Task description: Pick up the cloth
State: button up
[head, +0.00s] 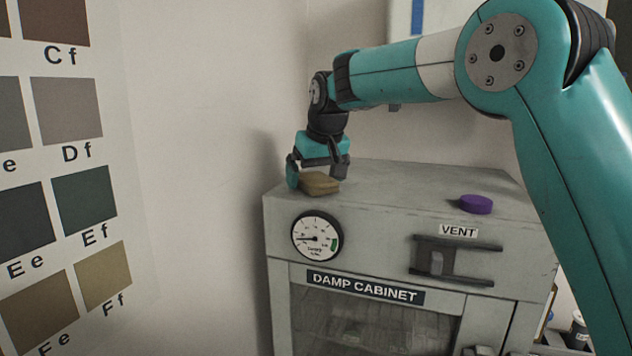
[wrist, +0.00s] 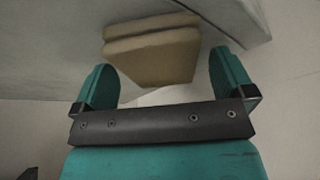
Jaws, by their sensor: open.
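The cloth (head: 320,184) is a tan, folded pad lying on top of the grey damp cabinet, near its left end. My gripper (head: 318,176) is open and points down just above and around the cloth in the head view. In the wrist view the cloth (wrist: 152,52) shows two stacked layers and lies ahead of the gap between my two teal fingers (wrist: 165,80). The fingers stand apart, one toward each side of it. I cannot tell whether either finger touches the cloth.
The cabinet (head: 400,180) has a gauge (head: 317,236) and a vent slider (head: 455,260) on its front. A purple round object (head: 475,204) sits on its top at the right. A wall stands close behind and left. A colour chart (head: 70,120) hangs at far left.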

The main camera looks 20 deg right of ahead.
aim_at(316, 177)
jog(key=shift+f, duration=0.15)
jog(key=c, duration=1)
jog(key=shift+c, duration=0.2)
notch_tip(316, 177, up, 20)
jog(key=p, duration=0.6)
jog(key=shift+r, duration=0.2)
